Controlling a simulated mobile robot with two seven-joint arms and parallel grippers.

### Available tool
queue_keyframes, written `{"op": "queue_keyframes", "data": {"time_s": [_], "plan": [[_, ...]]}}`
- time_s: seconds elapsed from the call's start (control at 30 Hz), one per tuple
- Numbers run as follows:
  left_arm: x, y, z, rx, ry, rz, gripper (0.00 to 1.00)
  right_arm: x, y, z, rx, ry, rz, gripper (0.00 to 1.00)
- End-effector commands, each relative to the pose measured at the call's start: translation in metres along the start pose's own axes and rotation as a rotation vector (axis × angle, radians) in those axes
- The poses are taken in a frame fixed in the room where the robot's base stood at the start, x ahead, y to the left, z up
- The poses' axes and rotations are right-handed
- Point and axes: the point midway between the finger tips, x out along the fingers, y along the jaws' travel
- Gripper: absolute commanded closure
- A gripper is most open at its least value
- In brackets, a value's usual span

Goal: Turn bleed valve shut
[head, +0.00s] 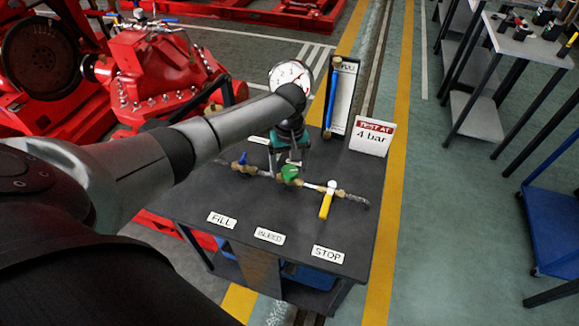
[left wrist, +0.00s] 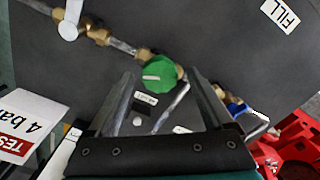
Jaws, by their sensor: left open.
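The bleed valve, a green round handle (head: 290,173) on a brass pipe line, sits in the middle of the dark bench behind the BLEED label (head: 269,236). In the left wrist view the green handle (left wrist: 158,76), with a pale stripe on it, shows between the finger ends. My left gripper (head: 291,158) points down over the handle from behind it. In the left wrist view my left gripper (left wrist: 162,80) has its fingers apart, one on each side of the handle. I cannot tell whether they touch it. My right gripper is not in view.
A blue-handled valve (head: 242,159) stands left on the same pipe, and a yellow-handled valve (head: 326,204) right. A pressure gauge (head: 290,75), a blue tube on a board (head: 333,97) and a "TEST AT 4 bar" sign (head: 371,138) stand behind. The bench front holds only labels.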

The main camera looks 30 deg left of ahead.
Motion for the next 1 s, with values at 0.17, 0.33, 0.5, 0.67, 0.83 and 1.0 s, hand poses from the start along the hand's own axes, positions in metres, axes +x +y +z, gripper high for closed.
{"op": "queue_keyframes", "data": {"time_s": [0.17, 0.33, 0.5, 0.67, 0.83, 1.0], "plan": [[-0.0003, 0.0002, 0.0001, 0.000, 0.000, 0.000, 0.15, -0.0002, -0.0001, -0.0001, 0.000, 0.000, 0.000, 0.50], [-0.0005, 0.0003, 0.0000, 0.000, 0.000, 0.000, 0.33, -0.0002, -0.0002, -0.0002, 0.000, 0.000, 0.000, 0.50], [-0.0005, 0.0002, 0.0000, 0.000, 0.000, 0.000, 0.52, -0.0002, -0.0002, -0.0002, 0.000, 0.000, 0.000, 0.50], [-0.0005, 0.0001, 0.0000, 0.000, 0.000, 0.000, 0.70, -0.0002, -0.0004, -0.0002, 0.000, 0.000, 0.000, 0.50], [-0.0005, 0.0000, 0.0000, -0.001, 0.000, 0.000, 0.89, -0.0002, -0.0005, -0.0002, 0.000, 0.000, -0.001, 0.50], [-0.0006, -0.0002, -0.0001, 0.000, 0.000, 0.000, 1.00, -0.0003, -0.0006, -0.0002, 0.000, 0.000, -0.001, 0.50]]}}
